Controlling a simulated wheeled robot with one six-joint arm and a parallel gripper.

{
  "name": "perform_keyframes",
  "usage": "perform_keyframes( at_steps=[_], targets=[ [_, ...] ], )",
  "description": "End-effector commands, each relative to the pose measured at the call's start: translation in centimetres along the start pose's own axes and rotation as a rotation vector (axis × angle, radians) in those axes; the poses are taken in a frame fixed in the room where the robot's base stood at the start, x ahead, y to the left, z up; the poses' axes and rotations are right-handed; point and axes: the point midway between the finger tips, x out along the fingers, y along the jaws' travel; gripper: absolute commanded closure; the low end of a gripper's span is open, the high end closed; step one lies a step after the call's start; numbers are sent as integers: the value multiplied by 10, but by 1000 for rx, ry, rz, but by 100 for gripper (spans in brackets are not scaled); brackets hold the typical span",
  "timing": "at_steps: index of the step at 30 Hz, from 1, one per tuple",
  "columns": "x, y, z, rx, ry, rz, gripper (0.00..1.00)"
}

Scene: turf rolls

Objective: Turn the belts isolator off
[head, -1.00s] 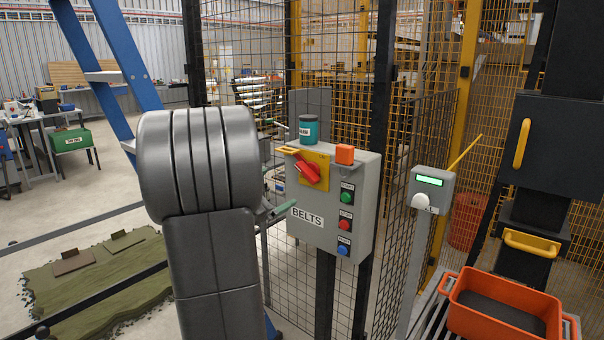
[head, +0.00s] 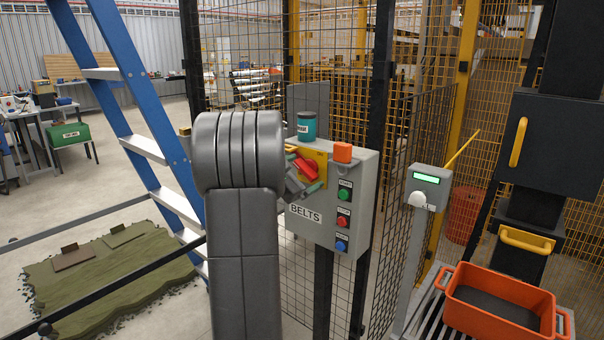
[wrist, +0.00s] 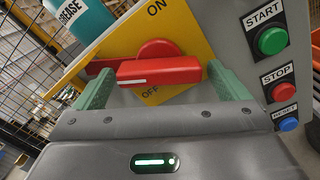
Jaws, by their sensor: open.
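The belts isolator is a grey box (head: 335,215) labelled BELTS, with a yellow plate (wrist: 205,25) and a red rotary handle (wrist: 160,70). In the wrist view the plate reads ON above the handle and OFF below it. The handle lies roughly level across that view, with a white line on its left part. My gripper (wrist: 158,75) is open, its two green fingers on either side of the handle. I cannot tell whether either finger touches it. In the head view my arm partly hides the plate and handle.
Green START (wrist: 272,40), red STOP (wrist: 283,91) and blue RESET (wrist: 288,124) buttons sit close right of the fingers. A teal grease tin (head: 306,126) and an orange block (head: 342,152) are on top of the box. Mesh fencing stands behind.

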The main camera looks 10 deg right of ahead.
Motion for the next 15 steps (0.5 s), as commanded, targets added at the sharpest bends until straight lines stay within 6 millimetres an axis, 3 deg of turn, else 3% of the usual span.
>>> perform_keyframes(
  at_steps=[2, 8, 15],
  targets=[
    [0, 0, 0, 0, 0, 0, 9],
    [0, 0, 0, 0, 0, 0, 49],
    [0, 0, 0, -16, 0, 0, 50]
  ],
)
